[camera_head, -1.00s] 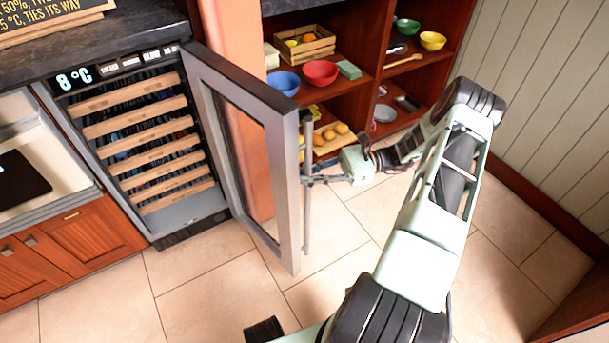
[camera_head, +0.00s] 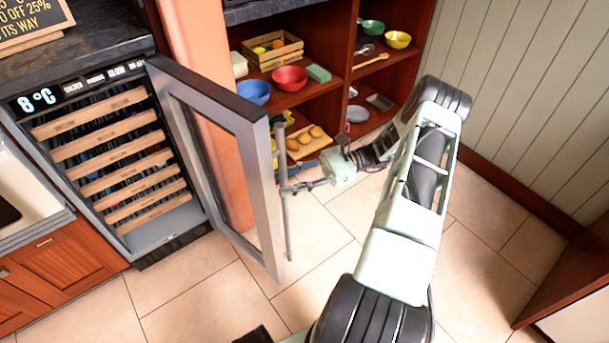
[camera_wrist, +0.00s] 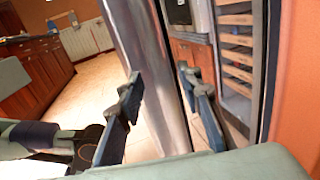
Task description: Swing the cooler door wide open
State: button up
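The cooler (camera_head: 125,165) stands at the left with wooden-fronted racks and an 8°C display. Its grey-framed glass door (camera_head: 262,190) is swung out from the hinge on the right, standing well away from the cabinet front, and the racks are exposed. A vertical bar handle (camera_head: 287,225) runs along the door's free edge. My gripper (camera_head: 292,188) is at the handle's upper part.
Open shelves (camera_head: 345,75) behind the door hold bowls, a wooden crate (camera_head: 272,50) and a board of yellow-brown food (camera_head: 308,142). An orange wall end (camera_head: 190,30) stands beside the hinge. Tiled floor (camera_head: 330,245) is clear in front of the door.

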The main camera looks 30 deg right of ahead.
jog(key=s+d, duration=0.1)
jog(key=d, duration=1)
jog(key=shift+s, duration=0.1)
